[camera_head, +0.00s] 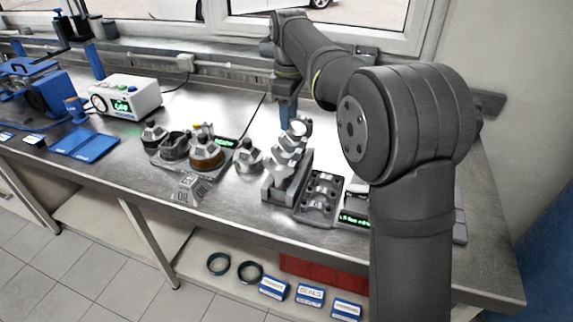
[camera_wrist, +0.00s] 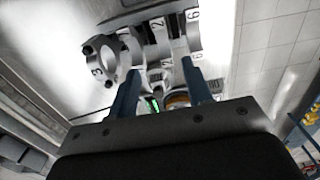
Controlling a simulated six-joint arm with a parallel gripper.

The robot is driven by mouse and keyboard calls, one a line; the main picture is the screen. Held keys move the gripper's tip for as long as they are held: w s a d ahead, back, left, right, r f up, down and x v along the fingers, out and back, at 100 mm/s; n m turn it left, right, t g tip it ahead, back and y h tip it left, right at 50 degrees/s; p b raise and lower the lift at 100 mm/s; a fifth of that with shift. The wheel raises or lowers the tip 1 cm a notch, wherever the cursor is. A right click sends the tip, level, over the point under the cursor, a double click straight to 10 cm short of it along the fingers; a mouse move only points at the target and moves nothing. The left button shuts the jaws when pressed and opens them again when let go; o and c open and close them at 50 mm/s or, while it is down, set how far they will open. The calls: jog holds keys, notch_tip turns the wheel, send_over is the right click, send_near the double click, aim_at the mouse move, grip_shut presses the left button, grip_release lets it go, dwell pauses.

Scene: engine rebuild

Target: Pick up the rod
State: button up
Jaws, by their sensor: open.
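Grey metal rods stand grouped in a grey holder (camera_head: 270,192) on the bench in the head view. One rod (camera_head: 300,127) at the top has a round ring end. In the wrist view a ring-shaped rod end marked 3 (camera_wrist: 98,62) is at the left, and others marked 2 and 6 (camera_wrist: 193,32) are ahead. Which rod is meant cannot be told. My gripper (camera_wrist: 160,80) is open, its two blue fingers apart with no rod clearly held between them. In the head view my gripper (camera_head: 287,112) is just behind and above the rods; its contact with them cannot be told.
A grey tray with shaped recesses (camera_head: 322,195) lies right of the holder. The bench behind the round parts is mostly clear.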

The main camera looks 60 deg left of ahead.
aim_at(286, 161)
notch_tip(286, 161, down, 11)
jog(key=shift+r, duration=0.1)
jog(key=shift+s+f, duration=0.15)
jog(key=shift+f, duration=1.25)
jog(key=shift+s+f, duration=0.15)
jog(key=shift+f, duration=1.25)
grip_shut()
